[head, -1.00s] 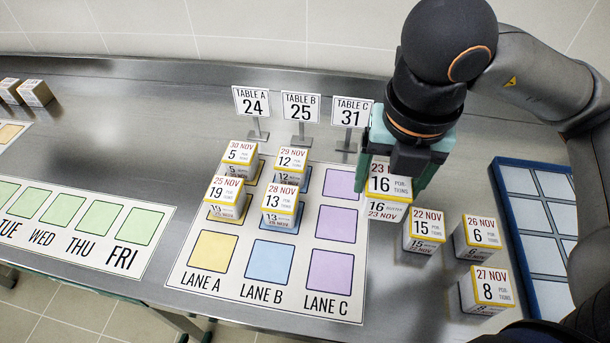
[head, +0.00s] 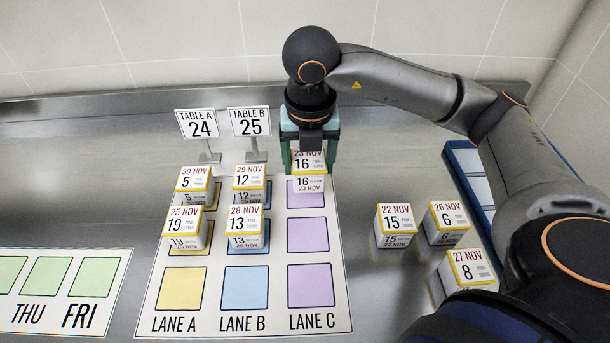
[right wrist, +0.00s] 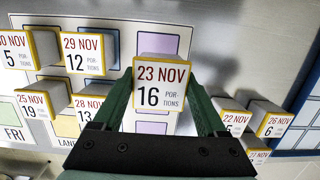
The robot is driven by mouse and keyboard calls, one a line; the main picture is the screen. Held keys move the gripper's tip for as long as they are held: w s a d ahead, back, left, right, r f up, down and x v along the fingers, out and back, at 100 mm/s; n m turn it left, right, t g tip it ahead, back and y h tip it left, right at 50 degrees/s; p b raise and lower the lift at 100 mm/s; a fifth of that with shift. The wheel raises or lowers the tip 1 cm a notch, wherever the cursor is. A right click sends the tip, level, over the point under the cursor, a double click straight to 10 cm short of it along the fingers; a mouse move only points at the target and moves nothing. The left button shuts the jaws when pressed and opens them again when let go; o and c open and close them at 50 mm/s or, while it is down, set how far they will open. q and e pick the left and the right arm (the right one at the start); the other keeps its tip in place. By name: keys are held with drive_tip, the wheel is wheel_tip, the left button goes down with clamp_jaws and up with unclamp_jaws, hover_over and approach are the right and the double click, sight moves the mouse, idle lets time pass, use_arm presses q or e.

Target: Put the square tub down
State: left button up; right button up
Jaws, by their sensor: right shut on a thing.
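My right gripper (head: 309,150) is shut on the square tub (head: 310,182), a white tub with a yellow-edged lid marked 23 NOV, 16 portions. In the head view the tub is at the far lane C square (head: 307,194), the top purple one, covering its far part. I cannot tell whether it touches the mat. In the right wrist view the tub (right wrist: 161,85) sits between the green fingers, with purple squares behind it. The other two purple squares of lane C are bare. My left gripper is not in view.
Lanes A and B each hold two tubs, such as 29 NOV (head: 249,179) and 28 NOV (head: 244,220). Table signs A (head: 197,123) and B (head: 249,121) stand behind. Tubs 22 NOV (head: 395,221), 26 NOV (head: 446,218) and 27 NOV (head: 468,268) stand right of the mat, near a blue-framed tray (head: 465,160).

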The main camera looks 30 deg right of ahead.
sight(305, 176)
drive_tip(key=shift+w+d+f, duration=0.15)
drive_tip(key=shift+w+f, duration=0.4)
drive_tip(key=shift+f, duration=0.05)
drive_tip(key=f, duration=0.3)
drive_tip(key=shift+w+d+f, duration=0.1)
drive_tip(key=shift+w+d, duration=0.05)
drive_tip(key=shift+w, duration=0.2)
drive_tip(key=shift+f, duration=0.4)
drive_tip(key=shift+f, duration=0.25)
drive_tip(key=o, duration=1.4)
drive_tip(key=shift+r, duration=0.1)
drive_tip(key=shift+o, duration=0.2)
drive_tip(key=shift+r, duration=0.1)
